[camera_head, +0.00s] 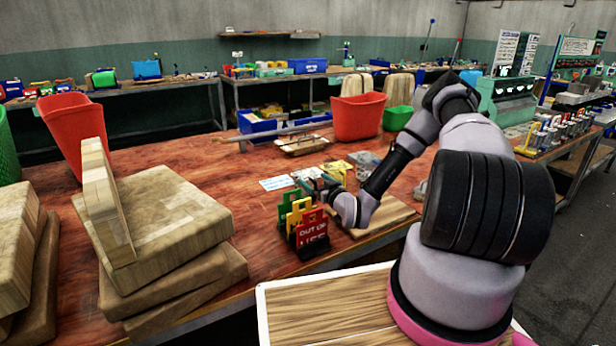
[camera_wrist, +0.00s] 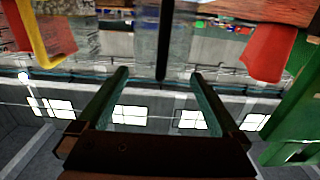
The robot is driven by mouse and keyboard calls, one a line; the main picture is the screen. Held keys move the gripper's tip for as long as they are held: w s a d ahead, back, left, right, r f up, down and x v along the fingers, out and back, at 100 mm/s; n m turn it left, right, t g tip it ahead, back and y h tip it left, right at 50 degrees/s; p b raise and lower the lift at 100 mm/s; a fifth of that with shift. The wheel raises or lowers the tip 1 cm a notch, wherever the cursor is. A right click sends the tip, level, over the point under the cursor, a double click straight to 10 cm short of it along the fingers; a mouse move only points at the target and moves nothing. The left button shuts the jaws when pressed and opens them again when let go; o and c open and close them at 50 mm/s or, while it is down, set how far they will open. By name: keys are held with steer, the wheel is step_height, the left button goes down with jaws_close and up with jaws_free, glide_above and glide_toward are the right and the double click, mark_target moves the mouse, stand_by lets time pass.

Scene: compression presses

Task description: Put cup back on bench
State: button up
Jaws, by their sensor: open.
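My gripper (camera_head: 312,186) is over the front part of the red-brown bench (camera_head: 255,247), just behind a stand of green, yellow and red tags. In the wrist view its two fingers (camera_wrist: 159,76) are apart, with nothing held between them. A pale, see-through upright shape (camera_wrist: 148,42) shows beyond the fingertips; it may be the cup, but I cannot tell for sure. I cannot make out a cup in the head view, where my wrist and arm hide part of the bench.
The tag stand (camera_head: 308,232) with a red "OUT OF USE" sign is close to my gripper. Thick wooden blocks (camera_head: 165,220) are stacked at left. A red bin (camera_head: 358,116) stands behind. A wooden board (camera_head: 375,213) lies under my forearm. Bare bench shows left of the tags.

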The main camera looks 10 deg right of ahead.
steer(key=v, duration=0.7)
steer(key=w+d+r+n+g+h, duration=0.1)
steer(key=w+d+r+g, duration=0.15)
steer(key=r, duration=0.25)
steer(key=w+d+r+n+g+h, duration=0.1)
steer(key=d+r+g, duration=0.1)
steer(key=r+g, duration=0.25)
steer(key=s+d+r+m+g+h, duration=0.1)
steer(key=s+r+m, duration=0.1)
steer(key=s+r, duration=0.35)
steer(key=s+r+m+h, duration=0.2)
steer(key=r, duration=0.7)
steer(key=s+d+r+m+g+h, duration=0.1)
steer(key=s+r, duration=0.3)
steer(key=r, duration=0.4)
steer(key=s+a+r+m+y, duration=0.1)
steer(key=s+a+r, duration=0.1)
steer(key=s, duration=0.4)
steer(key=s+a+r+m, duration=0.2)
steer(key=s+r, duration=0.2)
steer(key=s, duration=0.3)
steer(key=s+a+r+m+g+y, duration=0.1)
steer(key=s+r, duration=0.2)
steer(key=s, duration=0.4)
steer(key=shift+a+r+m+y, duration=0.25)
steer(key=shift+a+m+y, duration=0.05)
steer(key=shift+a+m, duration=0.1)
steer(key=shift+s, duration=0.1)
